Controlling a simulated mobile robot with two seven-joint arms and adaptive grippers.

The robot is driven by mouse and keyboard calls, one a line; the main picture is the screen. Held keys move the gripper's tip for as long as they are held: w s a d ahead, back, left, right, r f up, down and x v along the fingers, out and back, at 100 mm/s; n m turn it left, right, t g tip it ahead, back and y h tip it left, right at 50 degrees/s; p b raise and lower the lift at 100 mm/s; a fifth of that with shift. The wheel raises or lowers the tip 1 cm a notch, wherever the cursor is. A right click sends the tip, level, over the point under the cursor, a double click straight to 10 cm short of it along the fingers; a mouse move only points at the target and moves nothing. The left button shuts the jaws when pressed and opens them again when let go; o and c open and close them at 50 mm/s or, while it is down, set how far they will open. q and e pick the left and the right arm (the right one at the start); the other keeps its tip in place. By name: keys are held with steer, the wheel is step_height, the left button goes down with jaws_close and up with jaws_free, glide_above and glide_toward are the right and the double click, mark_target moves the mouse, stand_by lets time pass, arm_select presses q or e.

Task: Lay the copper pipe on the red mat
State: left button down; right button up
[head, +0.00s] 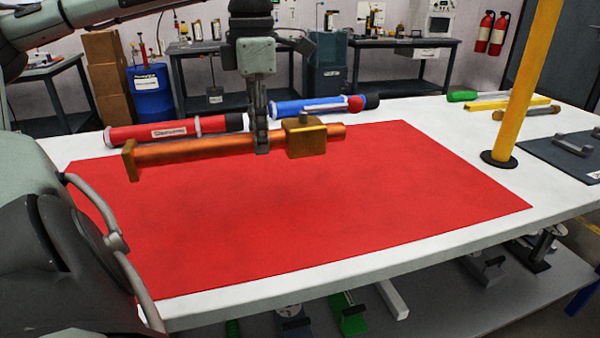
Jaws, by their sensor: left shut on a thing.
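The copper pipe (200,151) has a flat flange at its left end and a brass block near its right end. My left gripper (261,140) comes down from above and is shut on the pipe near its middle, left of the block. The pipe lies level across the picture and looks to be held above the red mat (330,215), over its back left part. How high it is above the mat is hard to tell. The mat lies flat on the white table, and nothing rests on its visible part. My right gripper is not in view.
Behind the mat, a red tube (150,132) and a blue tube (300,107) lie on the white table (395,258). A yellow post (524,85) stands at the right. Yellow and green tools and a dark plate (560,150) lie at the right.

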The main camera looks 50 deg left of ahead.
arm_select(q)
steer(key=w+d+f, duration=0.1)
steer(key=d, duration=0.1)
steer(key=w+d+f, duration=0.4)
steer(key=shift+d+p, duration=0.2)
steer(key=shift+p, duration=0.15)
step_height(320, 180, down, 4)
steer(key=shift+r, duration=0.25)
steer(key=shift+f, duration=0.2)
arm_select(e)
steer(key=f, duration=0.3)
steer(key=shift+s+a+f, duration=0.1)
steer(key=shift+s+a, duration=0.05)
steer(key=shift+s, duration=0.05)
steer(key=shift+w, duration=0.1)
arm_select(q)
steer(key=c, duration=1.2)
jaws_free()
steer(key=shift+o, duration=0.2)
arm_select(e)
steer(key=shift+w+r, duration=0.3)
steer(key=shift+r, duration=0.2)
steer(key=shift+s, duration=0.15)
